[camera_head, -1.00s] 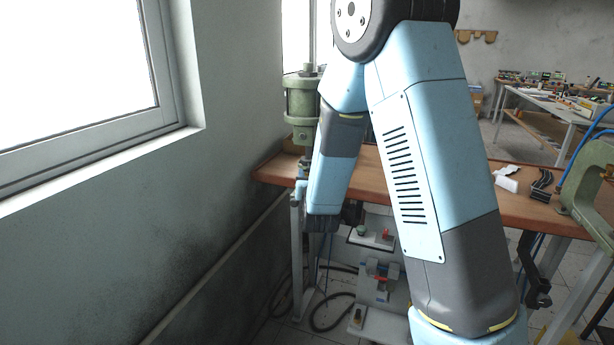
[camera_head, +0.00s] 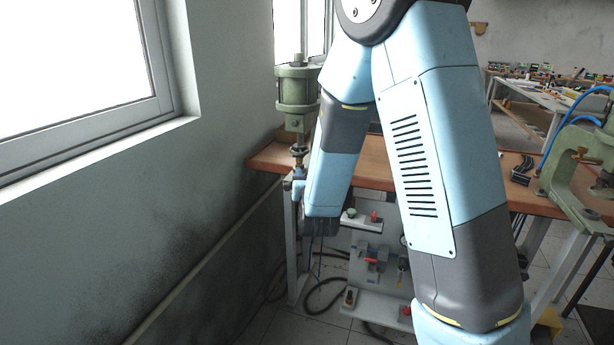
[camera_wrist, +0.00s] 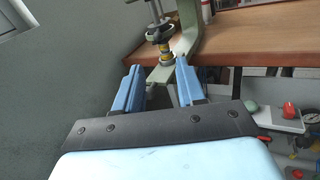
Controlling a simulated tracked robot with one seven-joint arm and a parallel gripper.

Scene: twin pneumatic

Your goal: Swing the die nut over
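The left green press (camera_head: 297,90) stands at the bench's left end. The part also shows small in the head view (camera_head: 298,150). My gripper (camera_wrist: 157,85) has two blue fingers spread apart, with nothing between them. It points at the press's lower plate (camera_wrist: 160,74), short of the nut-like part. In the head view my arm hides most of the gripper.
The wooden bench (camera_head: 265,158) runs to the right. A second green press (camera_head: 572,165) with blue hoses stands on its right side. A valve panel (camera_head: 372,262) with red knobs is below the bench. The wall and window (camera_head: 75,80) are close on the left.

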